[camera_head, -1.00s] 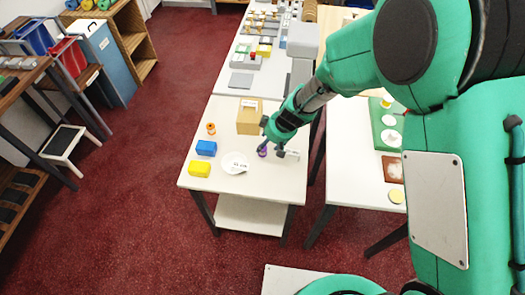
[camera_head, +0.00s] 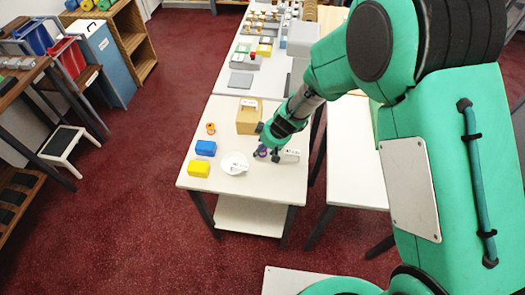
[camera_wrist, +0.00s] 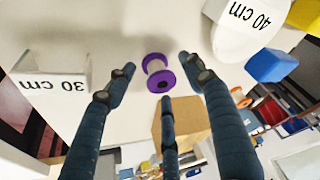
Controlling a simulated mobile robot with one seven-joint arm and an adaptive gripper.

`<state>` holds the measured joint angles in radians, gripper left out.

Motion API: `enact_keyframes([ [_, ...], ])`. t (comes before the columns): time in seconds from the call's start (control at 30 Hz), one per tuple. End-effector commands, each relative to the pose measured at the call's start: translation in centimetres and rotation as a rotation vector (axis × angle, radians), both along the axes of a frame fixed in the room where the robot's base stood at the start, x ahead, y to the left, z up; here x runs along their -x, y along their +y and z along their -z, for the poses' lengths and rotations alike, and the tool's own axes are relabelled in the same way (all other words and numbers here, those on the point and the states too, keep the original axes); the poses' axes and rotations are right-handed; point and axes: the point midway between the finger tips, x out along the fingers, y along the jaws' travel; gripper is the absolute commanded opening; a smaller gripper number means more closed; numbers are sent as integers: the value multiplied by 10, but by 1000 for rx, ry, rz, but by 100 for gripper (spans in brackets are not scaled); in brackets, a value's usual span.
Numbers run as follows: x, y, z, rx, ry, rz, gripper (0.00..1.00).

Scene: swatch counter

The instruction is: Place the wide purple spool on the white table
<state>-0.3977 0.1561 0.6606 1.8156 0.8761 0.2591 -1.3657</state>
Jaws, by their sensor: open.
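The purple spool (camera_head: 263,150), with purple flanges and a pale core, is at the right part of the small white table (camera_head: 240,190). In the wrist view the spool (camera_wrist: 157,74) shows between my spread fingers, a little beyond their tips. My gripper (camera_head: 268,154) is over the table's right side, close to the spool. In the wrist view my gripper (camera_wrist: 158,72) is open, with a gap between each finger and the spool. The wrist view does not make clear whether the spool touches the table.
A white round dish (camera_head: 234,163) marked 40 cm and a white 30 cm sign (camera_head: 291,156) flank the spool. Blue (camera_head: 205,148) and yellow (camera_head: 199,170) blocks, an orange spool (camera_head: 210,128) and a tan box (camera_head: 249,118) stand around. The table's front strip is clear.

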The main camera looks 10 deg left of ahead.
Motion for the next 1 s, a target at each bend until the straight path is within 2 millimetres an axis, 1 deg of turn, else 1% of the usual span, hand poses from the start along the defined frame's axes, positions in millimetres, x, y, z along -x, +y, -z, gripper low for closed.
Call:
enact_keyframes([
  [0.17,0,0,0,0,0,0,53],
  [0.2,0,0,0,0,0,0,49],
  [0.37,0,0,0,0,0,0,17],
  [0.4,0,0,0,0,0,0,16],
  [0.47,0,0,0,0,0,0,15],
  [0.5,0,0,0,0,0,0,12],
  [0.77,0,0,-2,0,0,0,12],
  [0.87,0,0,-5,-1,0,1,12],
  [1.0,-1,0,-17,-1,-2,-1,12],
])
